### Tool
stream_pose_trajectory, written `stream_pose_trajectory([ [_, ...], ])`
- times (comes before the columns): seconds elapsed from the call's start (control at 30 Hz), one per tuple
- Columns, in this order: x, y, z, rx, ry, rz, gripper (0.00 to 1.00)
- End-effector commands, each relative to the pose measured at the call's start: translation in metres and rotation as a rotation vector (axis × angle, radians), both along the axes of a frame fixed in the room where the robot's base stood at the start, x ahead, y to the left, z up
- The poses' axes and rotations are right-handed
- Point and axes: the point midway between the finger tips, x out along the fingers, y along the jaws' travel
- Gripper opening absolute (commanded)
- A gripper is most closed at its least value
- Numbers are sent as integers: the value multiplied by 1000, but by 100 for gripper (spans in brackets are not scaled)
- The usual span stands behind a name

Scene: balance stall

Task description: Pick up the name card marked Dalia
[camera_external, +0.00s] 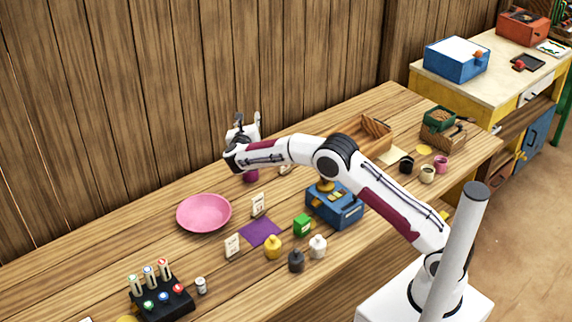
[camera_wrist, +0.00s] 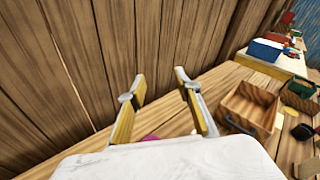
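Two upright white name cards stand on the wooden table in the external view, a front one (camera_external: 232,245) and one farther back (camera_external: 259,205). A small pale thing (camera_external: 284,169), perhaps another card, is partly hidden by my arm. The writing is too small to tell which card is marked Dalia. My gripper (camera_external: 244,122) is raised above the far side of the table, away from both clear cards. In the wrist view my gripper (camera_wrist: 160,79) has its fingers spread, with nothing between them. No name card is clear in the wrist view.
Yellow (camera_external: 272,247), dark (camera_external: 296,261) and white (camera_external: 318,246) weights stand in front. A plank wall (camera_wrist: 60,60) runs behind the table.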

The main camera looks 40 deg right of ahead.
Motion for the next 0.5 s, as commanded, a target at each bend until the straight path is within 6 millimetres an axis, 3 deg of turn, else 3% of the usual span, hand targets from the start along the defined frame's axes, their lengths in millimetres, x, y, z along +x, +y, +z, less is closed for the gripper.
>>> stream_pose_trajectory([
  [0.1,-8,-1,-33,53,-33,-85,33],
  [0.5,-56,-6,-133,186,-157,-374,33],
])
